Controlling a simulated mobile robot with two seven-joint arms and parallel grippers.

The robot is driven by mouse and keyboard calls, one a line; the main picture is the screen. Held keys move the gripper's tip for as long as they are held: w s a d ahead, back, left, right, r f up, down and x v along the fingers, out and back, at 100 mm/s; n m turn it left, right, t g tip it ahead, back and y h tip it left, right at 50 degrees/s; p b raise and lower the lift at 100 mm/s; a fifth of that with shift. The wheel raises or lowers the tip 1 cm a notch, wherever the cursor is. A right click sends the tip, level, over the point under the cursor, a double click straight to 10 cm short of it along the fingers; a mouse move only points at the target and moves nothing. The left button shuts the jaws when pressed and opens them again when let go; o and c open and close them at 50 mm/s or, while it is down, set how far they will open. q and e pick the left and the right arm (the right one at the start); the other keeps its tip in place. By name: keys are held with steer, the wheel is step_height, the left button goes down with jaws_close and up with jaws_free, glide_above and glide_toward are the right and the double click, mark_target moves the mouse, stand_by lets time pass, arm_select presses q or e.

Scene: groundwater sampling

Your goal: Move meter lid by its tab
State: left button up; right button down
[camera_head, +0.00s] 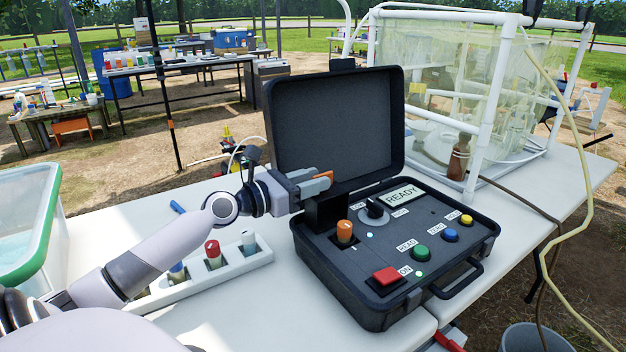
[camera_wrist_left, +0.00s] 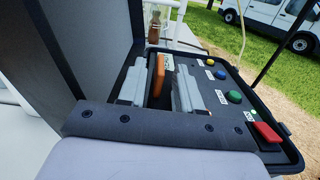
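The dark meter case (camera_head: 385,245) lies open on the white table, its large cover (camera_head: 335,125) standing up. A small black meter lid (camera_head: 325,211) stands upright beside the sample well, with an orange tab (camera_head: 326,175) at its top. A vial with an orange cap (camera_head: 345,231) sits in the well. My left gripper (camera_head: 312,184) is at the tab. In the left wrist view, the orange tab (camera_wrist_left: 158,75) lies between the two open fingers (camera_wrist_left: 161,80), close to the left finger, with a gap to the right one. My right gripper is out of view.
A white rack (camera_head: 215,270) with several capped vials stands left of the case, below my left arm. A green-rimmed tub (camera_head: 30,230) is at the far left. A white-framed enclosure (camera_head: 450,100) and a brown bottle (camera_head: 459,158) stand behind the case.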

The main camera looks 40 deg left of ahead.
arm_select(q)
steer(key=shift+w, duration=0.25)
steer(key=shift+c, duration=0.3)
jaws_close()
steer(key=shift+d+r, duration=0.1)
steer(key=shift+d, duration=0.05)
